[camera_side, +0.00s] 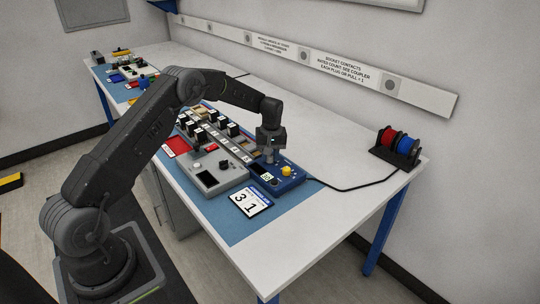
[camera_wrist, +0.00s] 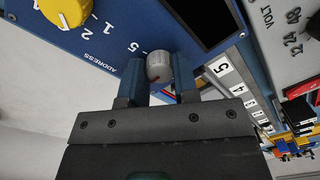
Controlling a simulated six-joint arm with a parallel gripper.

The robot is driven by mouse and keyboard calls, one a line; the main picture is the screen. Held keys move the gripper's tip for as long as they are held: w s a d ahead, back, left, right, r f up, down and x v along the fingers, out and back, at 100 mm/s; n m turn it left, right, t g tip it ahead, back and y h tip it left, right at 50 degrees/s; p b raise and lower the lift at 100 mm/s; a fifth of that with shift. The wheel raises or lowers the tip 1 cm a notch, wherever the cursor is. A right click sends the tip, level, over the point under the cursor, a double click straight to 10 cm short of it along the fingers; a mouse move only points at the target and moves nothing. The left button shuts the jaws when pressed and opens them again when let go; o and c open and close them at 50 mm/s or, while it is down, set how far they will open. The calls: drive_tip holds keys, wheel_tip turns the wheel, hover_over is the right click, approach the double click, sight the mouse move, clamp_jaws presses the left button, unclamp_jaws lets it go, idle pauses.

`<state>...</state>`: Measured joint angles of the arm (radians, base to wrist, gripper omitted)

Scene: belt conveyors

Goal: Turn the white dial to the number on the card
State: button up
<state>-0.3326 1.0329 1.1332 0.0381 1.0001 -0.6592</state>
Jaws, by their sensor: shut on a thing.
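A blue control box (camera_side: 285,181) sits near the table's front edge. It carries a yellow dial (camera_side: 286,171), which also shows in the wrist view (camera_wrist: 66,10), and a pale grey-white dial (camera_wrist: 159,66) with a red mark. Printed numbers and the word ADDRESS stand around the dials in the wrist view. My gripper (camera_wrist: 158,72) is shut on the white dial, one finger on each side. In the side view my gripper (camera_side: 269,156) is over the blue box and hides the white dial. The card (camera_side: 251,201) lies in front of the box and shows a 3 and a 1.
A grey instrument box (camera_side: 220,182) stands left of the blue box, with a numbered strip and dark blocks behind it.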

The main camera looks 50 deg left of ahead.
sight(272, 156)
idle(0.4)
drive_tip(key=o, duration=0.9)
drive_tip(key=shift+r, duration=0.1)
drive_tip(key=r, duration=1.3)
drive_tip(key=shift+w+d+r, duration=0.15)
drive_tip(key=shift+w+r, duration=0.1)
drive_tip(key=shift+r, duration=0.1)
drive_tip(key=shift+r, duration=0.1)
drive_tip(key=s+d+r+m+t, duration=0.3)
drive_tip(key=s+d+r+m, duration=0.3)
drive_tip(key=s+d+r, duration=0.75)
drive_tip(key=s+d+m+t, duration=0.1)
drive_tip(key=s, duration=0.6)
drive_tip(key=s+d+f+m+t, duration=0.1)
drive_tip(key=s+d+m, duration=0.1)
drive_tip(key=s, duration=0.5)
drive_tip(key=s+d+m+t, duration=0.1)
drive_tip(key=s+d+m, duration=0.1)
drive_tip(key=s, duration=0.5)
drive_tip(key=shift+s+d+f, duration=0.2)
drive_tip(key=shift+s+d, duration=0.05)
